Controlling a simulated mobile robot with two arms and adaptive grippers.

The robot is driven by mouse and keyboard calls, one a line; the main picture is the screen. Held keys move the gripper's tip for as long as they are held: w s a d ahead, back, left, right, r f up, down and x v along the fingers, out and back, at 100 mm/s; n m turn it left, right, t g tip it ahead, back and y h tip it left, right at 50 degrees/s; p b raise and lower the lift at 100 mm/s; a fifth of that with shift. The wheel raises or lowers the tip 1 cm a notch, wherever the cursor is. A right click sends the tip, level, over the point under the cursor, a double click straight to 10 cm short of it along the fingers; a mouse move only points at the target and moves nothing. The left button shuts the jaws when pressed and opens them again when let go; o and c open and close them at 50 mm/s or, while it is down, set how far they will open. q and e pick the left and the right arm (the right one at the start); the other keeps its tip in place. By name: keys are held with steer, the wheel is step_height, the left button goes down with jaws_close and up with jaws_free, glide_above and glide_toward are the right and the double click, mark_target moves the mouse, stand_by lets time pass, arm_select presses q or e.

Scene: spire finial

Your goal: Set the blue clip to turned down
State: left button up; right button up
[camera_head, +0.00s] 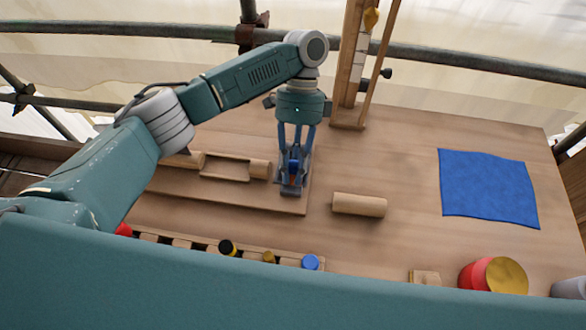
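My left gripper (291,188) points down at the right end of a low wooden board (225,195). A small bright blue part (293,167) shows between its fingers; it may be the blue clip, but the fingers cover most of it. I cannot tell whether the fingers grip it or only stand around it, nor which way it is turned. My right gripper is not in view.
Wooden cylinders lie on the board, and a loose one (359,205) lies right of it. A blue cloth (488,188) lies at right. A rack (180,243) with coloured pieces, a red-and-gold cylinder (495,275) and a wooden post (350,60) stand around. The middle right is clear.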

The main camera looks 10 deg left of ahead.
arm_select(q)
steer(key=o, duration=0.4)
steer(key=shift+r+t, duration=0.1)
steer(key=shift+t, duration=0.2)
